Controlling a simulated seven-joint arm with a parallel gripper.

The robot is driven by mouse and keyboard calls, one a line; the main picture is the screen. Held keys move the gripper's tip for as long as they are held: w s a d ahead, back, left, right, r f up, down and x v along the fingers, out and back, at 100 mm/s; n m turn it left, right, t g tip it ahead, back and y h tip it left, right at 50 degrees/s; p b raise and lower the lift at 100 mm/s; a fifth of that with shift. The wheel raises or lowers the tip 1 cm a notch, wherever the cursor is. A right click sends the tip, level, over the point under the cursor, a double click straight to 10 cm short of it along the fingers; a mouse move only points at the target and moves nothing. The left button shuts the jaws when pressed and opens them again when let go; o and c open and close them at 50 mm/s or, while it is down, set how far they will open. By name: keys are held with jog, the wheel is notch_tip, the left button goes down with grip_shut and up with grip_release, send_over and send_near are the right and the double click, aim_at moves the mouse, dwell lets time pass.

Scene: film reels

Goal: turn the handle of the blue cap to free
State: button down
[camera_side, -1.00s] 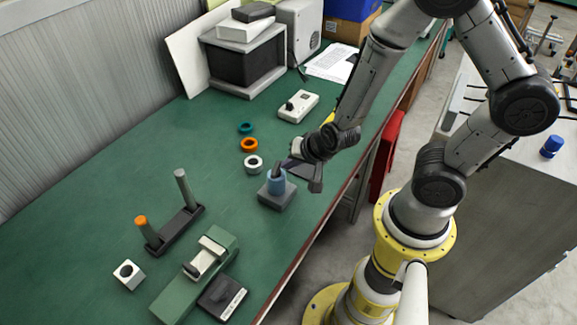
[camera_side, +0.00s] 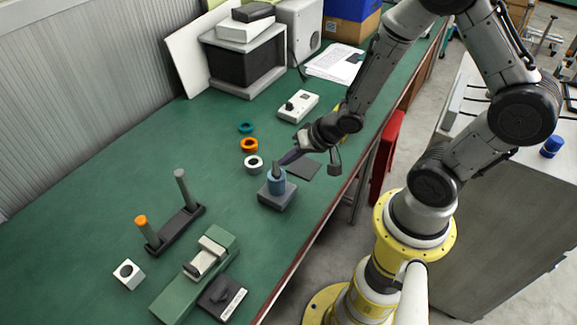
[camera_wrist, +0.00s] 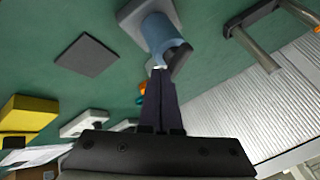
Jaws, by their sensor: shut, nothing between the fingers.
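The blue cap (camera_side: 277,182) stands upright on a grey square base (camera_side: 279,198) on the green bench. A dark handle (camera_side: 275,168) sticks up from its top. In the wrist view the blue cap (camera_wrist: 160,34) and its dark handle (camera_wrist: 179,62) are at the top middle. My gripper (camera_side: 287,158) is shut and empty. Its fingers slant down beside the handle from the upper right. In the wrist view the closed fingertips (camera_wrist: 158,72) reach to the handle's side; I cannot tell whether they touch it.
White (camera_side: 254,164), orange (camera_side: 249,145) and teal (camera_side: 246,127) rings lie behind the cap. A dark flat square (camera_side: 304,167) lies to its right. A two-post rack (camera_side: 174,229) and a green fixture (camera_side: 195,275) stand at the left front. The bench between is clear.

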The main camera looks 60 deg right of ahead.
jog(key=shift+w+d, duration=0.1)
jog(key=shift+w, duration=0.1)
jog(key=shift+w+d, duration=0.15)
jog(key=shift+w, duration=0.3)
dwell(1.3)
